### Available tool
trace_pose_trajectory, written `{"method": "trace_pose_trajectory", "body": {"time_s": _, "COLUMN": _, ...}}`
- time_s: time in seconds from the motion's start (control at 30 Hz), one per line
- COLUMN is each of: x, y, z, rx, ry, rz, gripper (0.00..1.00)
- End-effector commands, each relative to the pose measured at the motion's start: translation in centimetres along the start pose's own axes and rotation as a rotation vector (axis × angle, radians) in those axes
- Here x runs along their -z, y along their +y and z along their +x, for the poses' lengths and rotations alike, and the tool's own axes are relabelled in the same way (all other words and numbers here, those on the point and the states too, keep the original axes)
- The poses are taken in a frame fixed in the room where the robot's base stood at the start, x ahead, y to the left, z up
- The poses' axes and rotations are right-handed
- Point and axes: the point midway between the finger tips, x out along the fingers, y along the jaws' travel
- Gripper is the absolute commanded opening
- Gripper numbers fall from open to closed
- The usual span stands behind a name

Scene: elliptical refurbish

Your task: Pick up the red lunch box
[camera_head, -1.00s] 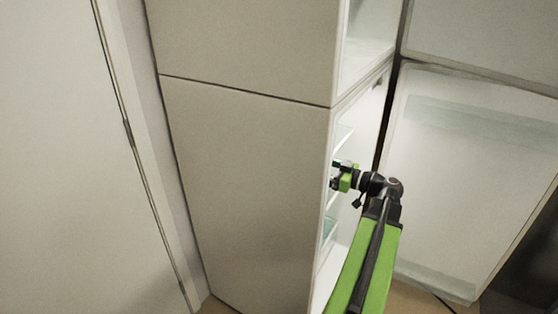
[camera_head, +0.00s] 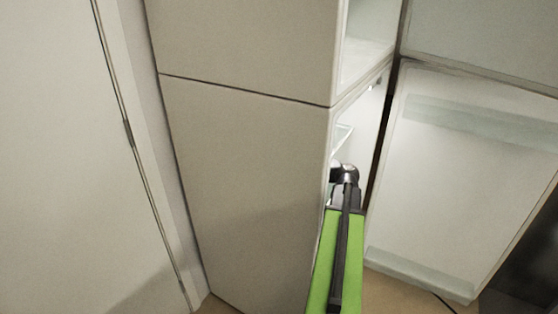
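The red lunch box is not visible in the head view. My arm reaches up from the bottom of the picture to the open lower compartment of a tall pale fridge (camera_head: 245,190). My gripper is hidden behind the fridge's side wall, inside the compartment. Only my dark wrist joint and green arm link show at the opening. Whether my gripper is open or holds anything cannot be seen.
The lower fridge door (camera_head: 455,180) stands open to the right, with clear shelves on its inside. A glass shelf (camera_head: 342,137) shows above my wrist. The upper compartment (camera_head: 366,40) is also open. A pale wall or door (camera_head: 60,170) is at the left.

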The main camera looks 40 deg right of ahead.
Motion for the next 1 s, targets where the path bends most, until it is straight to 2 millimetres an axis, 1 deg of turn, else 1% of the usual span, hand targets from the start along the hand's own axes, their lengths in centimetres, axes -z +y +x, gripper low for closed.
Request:
{"method": "trace_pose_trajectory", "body": {"time_s": 0.13, "x": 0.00, "y": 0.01, "z": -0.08, "rx": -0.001, "ry": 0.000, "rz": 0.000, "gripper": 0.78}}
{"method": "trace_pose_trajectory", "body": {"time_s": 0.7, "x": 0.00, "y": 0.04, "z": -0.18, "rx": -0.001, "ry": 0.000, "rz": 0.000, "gripper": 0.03}}
{"method": "trace_pose_trajectory", "body": {"time_s": 0.73, "x": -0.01, "y": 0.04, "z": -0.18, "rx": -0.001, "ry": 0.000, "rz": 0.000, "gripper": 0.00}}
{"method": "trace_pose_trajectory", "body": {"time_s": 1.0, "x": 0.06, "y": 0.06, "z": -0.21, "rx": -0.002, "ry": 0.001, "rz": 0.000, "gripper": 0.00}}
